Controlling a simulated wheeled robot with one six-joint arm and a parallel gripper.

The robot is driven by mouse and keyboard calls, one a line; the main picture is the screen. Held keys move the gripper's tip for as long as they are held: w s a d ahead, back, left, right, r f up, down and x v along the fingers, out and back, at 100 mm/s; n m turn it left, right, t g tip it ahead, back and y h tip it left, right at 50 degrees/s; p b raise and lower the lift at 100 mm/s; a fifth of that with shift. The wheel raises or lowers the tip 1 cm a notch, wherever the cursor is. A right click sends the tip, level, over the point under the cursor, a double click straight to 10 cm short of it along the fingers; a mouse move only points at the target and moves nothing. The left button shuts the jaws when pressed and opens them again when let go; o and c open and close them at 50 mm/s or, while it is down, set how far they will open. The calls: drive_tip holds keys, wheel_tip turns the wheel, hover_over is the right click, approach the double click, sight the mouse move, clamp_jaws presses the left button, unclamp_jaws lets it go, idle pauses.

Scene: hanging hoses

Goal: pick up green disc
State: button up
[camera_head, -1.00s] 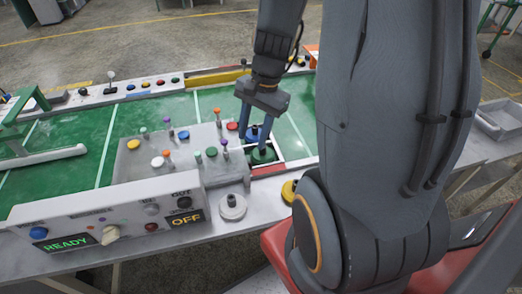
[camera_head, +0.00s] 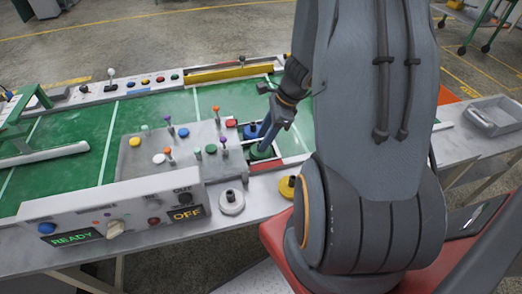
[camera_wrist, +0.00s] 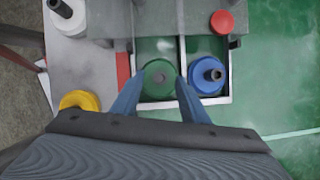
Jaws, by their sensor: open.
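The green disc (camera_head: 262,151) lies in a white-edged compartment at the right end of the grey control panel. I cannot tell whether the fingers touch the disc.
The blue disc sits in the adjoining compartment. A yellow disc (camera_head: 287,186) and a white disc (camera_head: 231,202) lie on the table's near edge. The grey control panel (camera_head: 130,170) with several upright levers stands close at the left. Green table surface (camera_head: 70,170) lies beyond.

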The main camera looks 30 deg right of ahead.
drive_tip(key=shift+w+a+f, duration=0.15)
drive_tip(key=shift+a+f, duration=0.05)
drive_tip(key=shift+f, duration=0.5)
drive_tip(key=shift+c, duration=0.4)
clamp_jaws()
drive_tip(key=shift+r, duration=0.1)
